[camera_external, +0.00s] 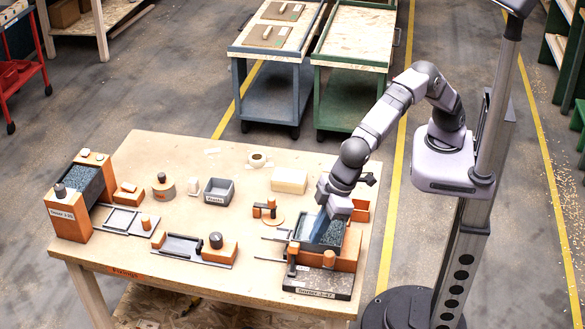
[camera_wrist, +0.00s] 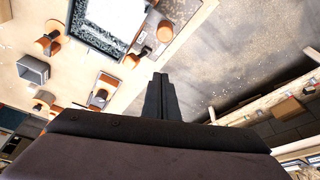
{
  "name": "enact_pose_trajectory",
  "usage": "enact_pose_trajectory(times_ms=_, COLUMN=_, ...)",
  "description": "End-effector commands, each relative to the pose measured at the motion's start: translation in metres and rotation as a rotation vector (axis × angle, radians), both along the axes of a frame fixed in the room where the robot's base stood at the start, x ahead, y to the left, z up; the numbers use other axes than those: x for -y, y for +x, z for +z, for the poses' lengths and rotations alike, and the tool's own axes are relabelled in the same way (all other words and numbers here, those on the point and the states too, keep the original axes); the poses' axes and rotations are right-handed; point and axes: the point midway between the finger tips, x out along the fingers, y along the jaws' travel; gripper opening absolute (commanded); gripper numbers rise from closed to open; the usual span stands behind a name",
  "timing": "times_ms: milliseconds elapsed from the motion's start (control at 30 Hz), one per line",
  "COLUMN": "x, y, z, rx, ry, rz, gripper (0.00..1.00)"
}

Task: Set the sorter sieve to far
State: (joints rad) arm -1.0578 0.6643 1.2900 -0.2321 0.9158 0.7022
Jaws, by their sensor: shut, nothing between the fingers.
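The labelled sorter (camera_external: 345,262) is an orange block unit at the right front of the table, with a dark grey tray of bluish granules (camera_external: 318,236) on top. Thin rails stick out from its left side. Orange knobs (camera_external: 328,259) stand at its front, above a speckled base. My gripper (camera_external: 330,222) is over the sorter's right part and hides some of the tray; I cannot tell whether it touches. In the wrist view the gripper (camera_wrist: 161,82) is shut and empty. The sorter's tray rim (camera_wrist: 95,45) shows there at the top, beyond the fingertips, with an orange knob (camera_wrist: 165,32) beside it. The sieve's setting cannot be read.
Another labelled orange unit (camera_external: 72,218) with dark granules stands at the table's left end. Between them lie a sliding frame (camera_external: 125,219), a knobbed slide (camera_external: 195,248), a grey bin (camera_external: 217,191) and a pale block (camera_external: 289,180).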

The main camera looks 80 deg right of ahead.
Motion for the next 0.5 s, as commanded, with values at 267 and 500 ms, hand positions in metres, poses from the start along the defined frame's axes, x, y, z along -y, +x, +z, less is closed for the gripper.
enact_pose_trajectory(times_ms=267, x=-0.006, y=0.015, z=-0.046, rx=-0.003, ry=-0.006, rz=0.0, gripper=0.0)
enact_pose_trajectory(times_ms=500, x=-0.007, y=0.014, z=-0.066, rx=0.0, ry=-0.001, rz=0.002, gripper=0.0)
